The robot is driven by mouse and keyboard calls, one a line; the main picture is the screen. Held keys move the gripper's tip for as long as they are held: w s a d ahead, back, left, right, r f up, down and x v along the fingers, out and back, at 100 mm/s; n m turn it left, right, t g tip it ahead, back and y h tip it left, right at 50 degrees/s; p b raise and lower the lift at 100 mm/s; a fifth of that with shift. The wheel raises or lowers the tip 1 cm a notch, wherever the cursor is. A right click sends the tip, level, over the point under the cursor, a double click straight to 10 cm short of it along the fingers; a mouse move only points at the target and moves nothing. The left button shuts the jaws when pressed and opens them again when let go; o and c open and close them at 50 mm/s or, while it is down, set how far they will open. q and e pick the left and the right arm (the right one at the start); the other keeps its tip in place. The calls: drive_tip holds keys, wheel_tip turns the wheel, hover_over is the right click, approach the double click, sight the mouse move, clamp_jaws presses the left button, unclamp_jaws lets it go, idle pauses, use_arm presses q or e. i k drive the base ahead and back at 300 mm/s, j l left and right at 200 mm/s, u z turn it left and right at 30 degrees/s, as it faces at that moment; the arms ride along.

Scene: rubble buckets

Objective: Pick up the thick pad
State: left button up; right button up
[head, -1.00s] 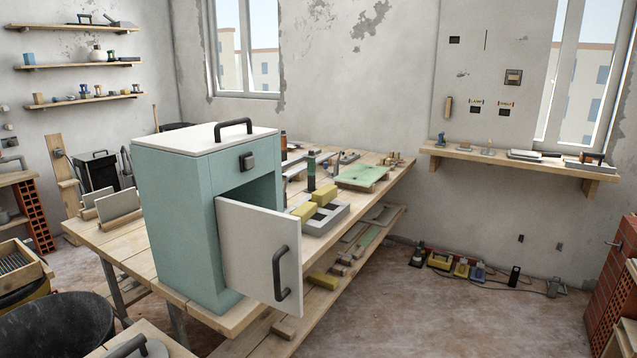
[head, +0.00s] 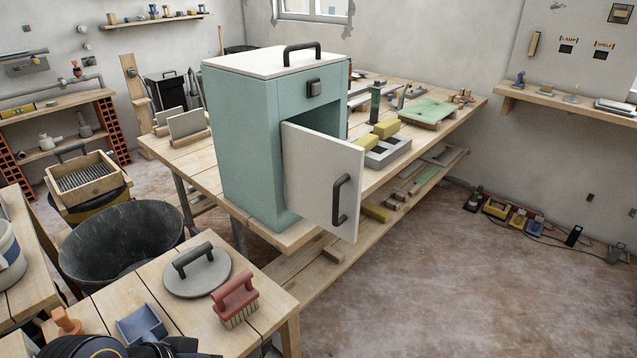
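I cannot tell for sure which thing is the thick pad. Two yellow pad-like blocks are on the long bench: a farther one (head: 386,128) and a nearer one (head: 367,142), at a grey divided frame (head: 388,154). A flat green board (head: 427,111) lies behind them. Another yellow block (head: 377,212) sits on the bench's lower shelf. Neither of my grippers shows. A dark rounded part at the bottom left edge seems to be my arm.
A teal cabinet (head: 240,150) with its white door (head: 320,175) open stands on the bench's near end. A small table in front holds a round grey lid (head: 198,277), a red brush (head: 235,298) and a blue scoop (head: 142,325). A black bucket (head: 120,250) stands left.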

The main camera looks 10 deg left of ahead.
sight(388, 129)
drive_tip(key=i+l+z, duration=0.2)
drive_tip(key=i+l, duration=0.3)
drive_tip(key=i+l+z, duration=0.25)
drive_tip(key=i+l, duration=0.25)
drive_tip(key=i+l+z, duration=0.2)
drive_tip(key=i, duration=0.4)
drive_tip(key=i+l+u, duration=0.1)
drive_tip(key=i+u, duration=0.25)
drive_tip(key=i, duration=0.15)
drive_tip(key=i+l+u, duration=0.35)
drive_tip(key=i+u, duration=0.2)
drive_tip(key=u, duration=0.2)
drive_tip(key=i+l+u, duration=0.15)
drive_tip(key=u, duration=0.25)
drive_tip(key=i+l+u, duration=0.25)
drive_tip(key=u, duration=0.2)
drive_tip(key=i+l+u, duration=0.15)
drive_tip(key=u, duration=0.25)
drive_tip(key=i+l+u, duration=0.1)
drive_tip(key=l+u, duration=0.3)
